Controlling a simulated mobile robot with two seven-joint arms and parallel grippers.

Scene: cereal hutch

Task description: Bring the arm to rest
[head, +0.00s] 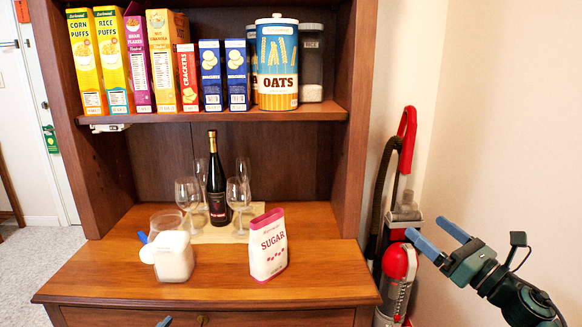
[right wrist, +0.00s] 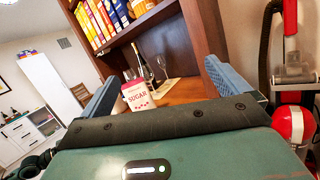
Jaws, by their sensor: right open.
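My right gripper (head: 425,228) is open and empty at the right of the head view, in the air beside the hutch and well apart from the things on its counter. In the right wrist view its two blue fingers (right wrist: 160,88) stand wide apart with nothing held between them. A small blue-grey tip (head: 164,321), perhaps a finger of my left gripper, shows at the bottom edge of the head view; the rest is out of frame.
The wooden counter (head: 330,285) holds a sugar bag (head: 268,245), a white-filled clear container (head: 173,258), a dark bottle (head: 216,185) and wine glasses. Cereal boxes and an oats canister (head: 277,65) stand on the shelf above. A red vacuum cleaner (head: 397,265) stands between hutch and wall, near my right gripper.

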